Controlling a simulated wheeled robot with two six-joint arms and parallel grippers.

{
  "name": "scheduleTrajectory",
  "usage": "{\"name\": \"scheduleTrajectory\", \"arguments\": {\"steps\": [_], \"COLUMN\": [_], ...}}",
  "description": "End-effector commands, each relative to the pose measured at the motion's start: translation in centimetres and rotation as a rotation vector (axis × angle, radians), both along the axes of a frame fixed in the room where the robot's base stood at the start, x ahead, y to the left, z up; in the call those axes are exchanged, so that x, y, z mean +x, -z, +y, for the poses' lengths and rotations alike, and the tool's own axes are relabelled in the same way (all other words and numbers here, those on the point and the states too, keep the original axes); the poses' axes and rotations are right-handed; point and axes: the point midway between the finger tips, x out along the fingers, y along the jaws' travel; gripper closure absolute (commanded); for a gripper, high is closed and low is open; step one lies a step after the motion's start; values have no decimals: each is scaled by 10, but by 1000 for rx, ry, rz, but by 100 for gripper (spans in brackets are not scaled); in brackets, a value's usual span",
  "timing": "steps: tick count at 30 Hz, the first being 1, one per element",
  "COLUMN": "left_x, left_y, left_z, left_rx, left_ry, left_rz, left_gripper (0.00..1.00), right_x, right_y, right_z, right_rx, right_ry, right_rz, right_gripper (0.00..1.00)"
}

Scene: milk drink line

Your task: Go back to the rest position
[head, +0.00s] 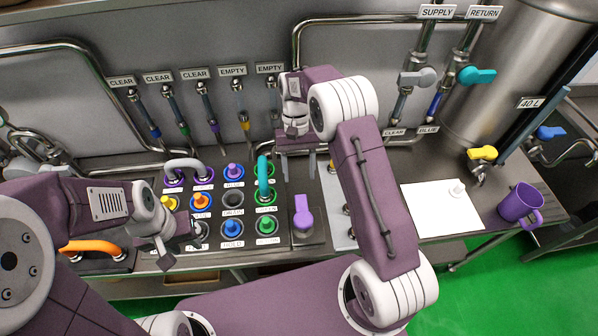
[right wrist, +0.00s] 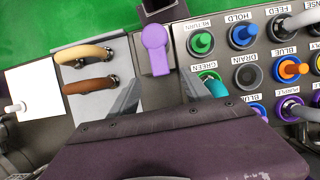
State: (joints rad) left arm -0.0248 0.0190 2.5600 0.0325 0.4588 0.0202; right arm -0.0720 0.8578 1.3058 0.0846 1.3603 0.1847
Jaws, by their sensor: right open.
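My right gripper (head: 298,165) hangs above the back of the counter, right of the port panel, with its two fingers apart and nothing between them. In the right wrist view its fingers (right wrist: 158,96) are spread, with a purple lever (right wrist: 156,48) showing beyond the gap. The purple lever (head: 303,212) stands on the counter in front of this gripper in the head view.
The panel holds several coloured ports, with a teal hose (head: 263,178) and a grey hose loop (head: 184,164). A white sheet (head: 428,213) and a purple mug (head: 519,203) are at the right. A brown hose handle (right wrist: 90,85) shows in the wrist view. Pipes and valves line the wall.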

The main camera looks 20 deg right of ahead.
Motion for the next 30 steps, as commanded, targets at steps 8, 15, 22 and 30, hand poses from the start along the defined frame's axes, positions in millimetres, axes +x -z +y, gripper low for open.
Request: {"name": "scheduleTrajectory", "arguments": {"steps": [8,15,22,30], "left_x": [0,0,0,0], "left_y": [0,20,44,51], "left_z": [0,0,0,0], "left_rx": [0,0,0,0], "left_ry": [0,0,0,0], "left_rz": [0,0,0,0], "left_gripper": [64,64,64,64], "right_x": [0,2,-73,-160], "right_y": [0,-32,-39,15], "right_z": [0,-6,-22,-36], "right_rx": [0,6,-6,-21], "right_ry": [0,14,13,-67], "right_rz": [0,-97,-220,-390], "right_gripper": [44,44,44,44]}}
